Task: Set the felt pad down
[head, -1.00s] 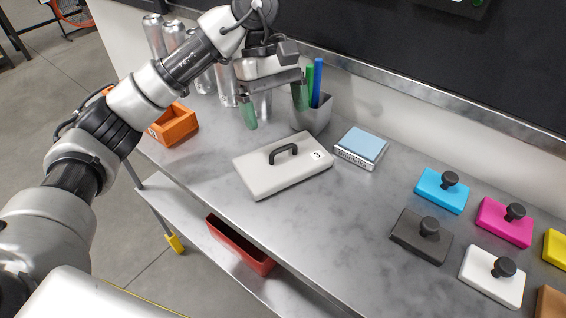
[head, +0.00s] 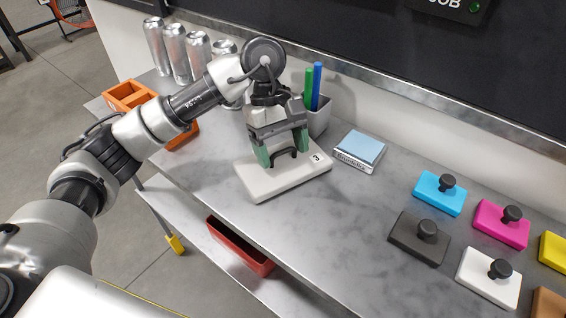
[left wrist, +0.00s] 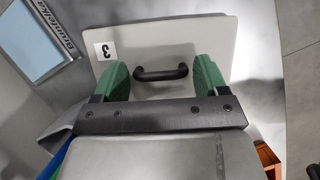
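A pale grey slab (head: 262,187) with a black handle (head: 285,154) and a label "3" lies flat on the bench. I cannot tell for sure whether it is the felt pad. My left gripper (head: 283,150) is over it, green fingers apart, one towards each end of the handle. In the left wrist view the open gripper (left wrist: 162,75) has the handle (left wrist: 161,73) between its fingers, with gaps visible. The gripper hides part of the slab in the head view. My right gripper is not in view.
A grey cup (head: 320,117) with green and blue pens stands behind the slab. A box with a light blue top (head: 359,148) is to its right. Knobbed coloured blocks, such as the cyan one (head: 438,194), lie farther right. Cans (head: 175,52) and orange bins (head: 130,96) stand left.

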